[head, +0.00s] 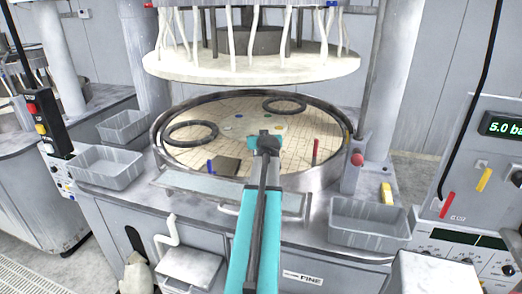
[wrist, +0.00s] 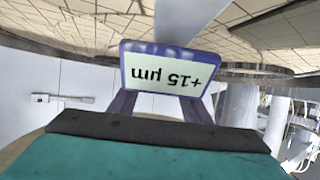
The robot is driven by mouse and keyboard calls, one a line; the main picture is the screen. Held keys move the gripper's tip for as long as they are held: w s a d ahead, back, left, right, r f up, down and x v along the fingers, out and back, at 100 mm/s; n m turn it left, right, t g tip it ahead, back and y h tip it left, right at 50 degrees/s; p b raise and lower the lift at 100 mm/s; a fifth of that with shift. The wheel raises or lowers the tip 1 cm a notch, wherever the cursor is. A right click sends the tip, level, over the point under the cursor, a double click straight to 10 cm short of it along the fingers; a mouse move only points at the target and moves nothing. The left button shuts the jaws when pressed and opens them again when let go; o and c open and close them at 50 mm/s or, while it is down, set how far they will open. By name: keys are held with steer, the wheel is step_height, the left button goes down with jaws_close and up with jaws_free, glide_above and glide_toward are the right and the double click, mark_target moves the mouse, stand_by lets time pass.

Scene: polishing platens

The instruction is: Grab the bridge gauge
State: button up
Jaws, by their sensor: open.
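The bridge gauge (wrist: 170,70) shows in the wrist view as a blue-framed display reading "+15 µm" upside down. A pale grey bar shows behind and above it. My gripper (wrist: 158,102) is open, with a dark finger at each side below the display. The display covers the fingertips, so I cannot tell whether they touch the gauge. In the head view my gripper (head: 266,143) is over the tiled round platen (head: 300,125). My arm hides what lies beneath it there, and I cannot clearly make out the gauge.
Two dark rings (head: 190,133) (head: 284,104) lie on the platen. A dark block (head: 226,166) sits at its front rim, left of my arm. A white upper plate (head: 250,70) hangs above. Grey trays (head: 106,167) (head: 368,226) flank the platen.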

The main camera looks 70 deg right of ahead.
jaws_close()
stand_by(0.3)
steer(key=shift+r, duration=0.2)
step_height(320, 180, up, 10)
steer(key=b, duration=0.3)
steer(key=shift+f, duration=0.15)
stand_by(0.5)
stand_by(0.5)
